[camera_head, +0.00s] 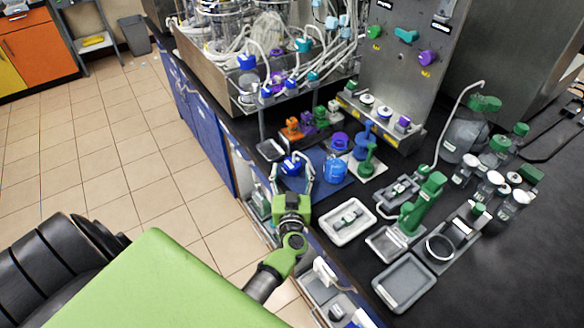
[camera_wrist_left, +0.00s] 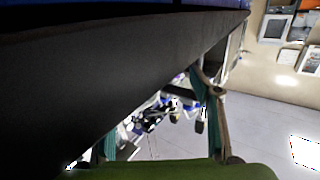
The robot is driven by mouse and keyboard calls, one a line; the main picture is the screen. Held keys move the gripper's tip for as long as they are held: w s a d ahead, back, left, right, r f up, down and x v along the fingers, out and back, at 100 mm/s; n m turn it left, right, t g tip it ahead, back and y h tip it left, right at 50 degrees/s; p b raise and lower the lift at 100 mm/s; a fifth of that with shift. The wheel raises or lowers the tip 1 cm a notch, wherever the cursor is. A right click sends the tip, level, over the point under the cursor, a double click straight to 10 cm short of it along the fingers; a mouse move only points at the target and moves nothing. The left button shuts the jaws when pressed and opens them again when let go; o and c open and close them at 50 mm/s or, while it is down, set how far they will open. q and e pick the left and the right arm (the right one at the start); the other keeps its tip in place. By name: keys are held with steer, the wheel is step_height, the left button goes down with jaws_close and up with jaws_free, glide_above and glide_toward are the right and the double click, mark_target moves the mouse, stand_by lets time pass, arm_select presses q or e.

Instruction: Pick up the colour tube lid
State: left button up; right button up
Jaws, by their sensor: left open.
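My left gripper (camera_head: 291,172) reaches in over the front edge of the bench, its fingers apart. A blue-topped item (camera_head: 291,164) shows between or just beyond the fingers; I cannot tell whether they touch it. In the left wrist view the open gripper (camera_wrist_left: 158,130) has a finger on each side and nothing clearly held. I cannot tell which coloured piece is the tube lid. A purple round piece (camera_head: 340,140) and a blue container (camera_head: 335,170) are on or by the blue mat (camera_head: 317,183). My right gripper is not in view.
A green stand-like tool (camera_head: 423,203) and grey trays (camera_head: 404,283) are right of the gripper. Bottles with green or white caps (camera_head: 489,185) stand further right. A tubing-filled rack (camera_head: 262,70) is behind. The dark bench edge (camera_wrist_left: 120,75) fills much of the wrist view.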

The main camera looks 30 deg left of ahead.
mark_target(292, 168)
arm_select(q)
steer(key=b+x, duration=0.1)
steer(key=x, duration=0.3)
steer(key=shift+w+f+b, duration=0.1)
steer(key=shift+b, duration=0.25)
steer(key=shift+d, duration=0.1)
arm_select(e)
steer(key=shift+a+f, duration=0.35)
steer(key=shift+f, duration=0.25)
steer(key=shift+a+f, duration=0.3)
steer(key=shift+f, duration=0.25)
arm_select(q)
steer(key=c, duration=1)
steer(key=shift+c, duration=0.5)
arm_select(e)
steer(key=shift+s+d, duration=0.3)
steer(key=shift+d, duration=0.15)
